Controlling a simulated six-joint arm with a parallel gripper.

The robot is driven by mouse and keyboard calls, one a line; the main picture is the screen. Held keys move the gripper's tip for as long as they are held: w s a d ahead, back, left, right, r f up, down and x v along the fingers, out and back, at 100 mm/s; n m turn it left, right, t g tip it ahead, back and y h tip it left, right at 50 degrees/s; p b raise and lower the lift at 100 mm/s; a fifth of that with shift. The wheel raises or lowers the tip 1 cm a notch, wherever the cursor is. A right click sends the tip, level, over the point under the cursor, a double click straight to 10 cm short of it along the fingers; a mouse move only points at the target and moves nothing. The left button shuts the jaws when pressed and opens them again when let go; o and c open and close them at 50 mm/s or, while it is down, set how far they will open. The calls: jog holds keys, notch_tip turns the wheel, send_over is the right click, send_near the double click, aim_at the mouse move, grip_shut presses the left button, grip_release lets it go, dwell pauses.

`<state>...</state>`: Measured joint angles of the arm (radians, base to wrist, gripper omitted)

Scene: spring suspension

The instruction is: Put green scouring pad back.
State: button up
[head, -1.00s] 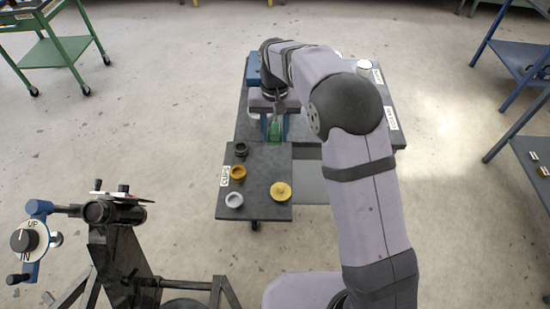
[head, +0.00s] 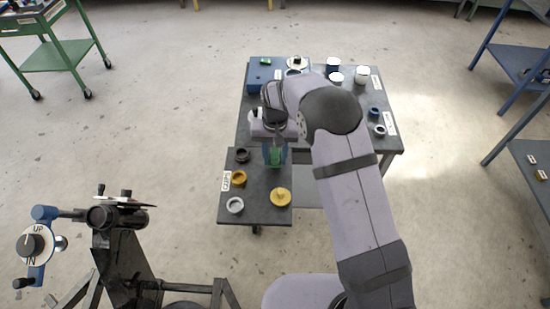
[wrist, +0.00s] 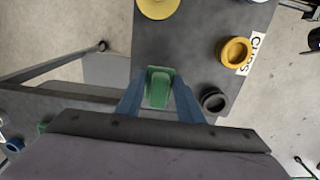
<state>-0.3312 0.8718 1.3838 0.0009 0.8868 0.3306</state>
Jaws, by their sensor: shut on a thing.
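The green scouring pad (wrist: 159,88) is between the two blue fingers of my gripper (wrist: 160,98) in the wrist view. The fingers are shut on it. In the head view, the green pad (head: 275,156) shows below my gripper (head: 274,150), near the back edge of the lower dark shelf (head: 258,180). I cannot tell whether the pad touches the surface.
Behind stands a table with a blue box (head: 264,78) and white jars (head: 362,75). A crank stand (head: 108,215) is at left.

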aim_at(276, 156)
jog(key=shift+f, duration=0.8)
jog(key=shift+f, duration=0.15)
jog(key=o, duration=1.1)
notch_tip(276, 156, up, 12)
jog(key=b, duration=0.2)
jog(key=shift+b, duration=0.4)
jog(key=shift+d+r, duration=0.1)
jog(key=shift+r, duration=0.1)
